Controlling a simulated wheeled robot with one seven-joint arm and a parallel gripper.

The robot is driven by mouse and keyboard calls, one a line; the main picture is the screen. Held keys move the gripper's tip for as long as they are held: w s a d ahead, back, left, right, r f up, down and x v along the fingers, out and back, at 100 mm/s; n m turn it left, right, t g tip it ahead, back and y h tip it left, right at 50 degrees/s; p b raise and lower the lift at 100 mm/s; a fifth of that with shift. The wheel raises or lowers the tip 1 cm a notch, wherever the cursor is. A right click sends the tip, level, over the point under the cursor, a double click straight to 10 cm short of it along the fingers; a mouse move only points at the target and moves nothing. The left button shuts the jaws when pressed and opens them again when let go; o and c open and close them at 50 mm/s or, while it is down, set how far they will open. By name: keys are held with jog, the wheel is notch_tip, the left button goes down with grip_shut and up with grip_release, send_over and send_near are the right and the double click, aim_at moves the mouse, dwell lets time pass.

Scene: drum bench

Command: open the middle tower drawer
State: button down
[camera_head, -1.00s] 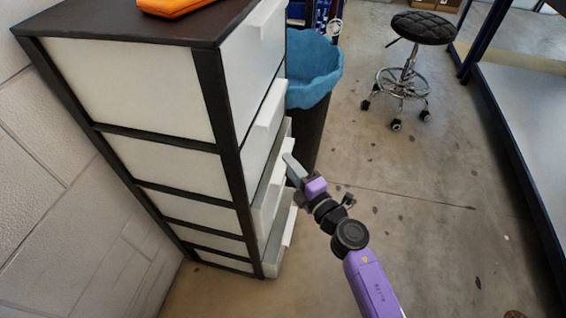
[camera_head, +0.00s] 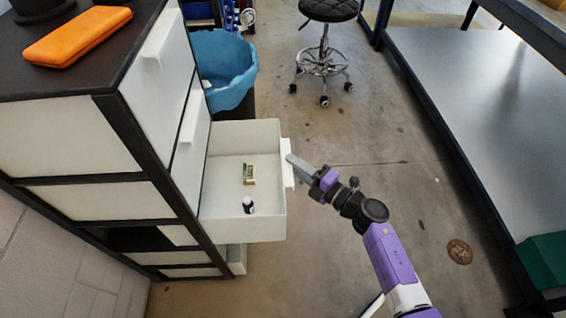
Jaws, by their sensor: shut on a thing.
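The drawer tower (camera_head: 122,122) has a black frame and white drawers and stands at the left. Its middle drawer (camera_head: 272,218) is pulled far out to the right, and its inside shows. A small dark bottle with a white cap (camera_head: 248,205) and a small boxed item (camera_head: 249,174) lie on the drawer floor. My gripper (camera_head: 291,163) is at the drawer's front, shut on its white handle (camera_head: 287,178). The fingertips partly cover the handle.
An orange case (camera_head: 78,37) lies on the tower top. A lower drawer (camera_head: 237,260) sticks out slightly. A blue-lined bin (camera_head: 222,65) stands behind the open drawer. A stool (camera_head: 324,62) and a grey bench (camera_head: 470,120) stand beyond; the floor between is clear.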

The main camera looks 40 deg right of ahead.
jog(key=shift+s+d+f, duration=0.1)
jog(key=shift+s+f, duration=0.15)
jog(key=shift+f, duration=0.2)
jog(key=c, duration=1.5)
grip_release()
jog(key=shift+o, duration=0.9)
jog(key=shift+w+r, duration=0.1)
jog(key=shift+r, duration=0.1)
jog(key=s+d+p, duration=0.1)
jog(key=s, duration=0.6)
jog(key=shift+s+d, duration=0.15)
jog(key=shift+s, duration=0.25)
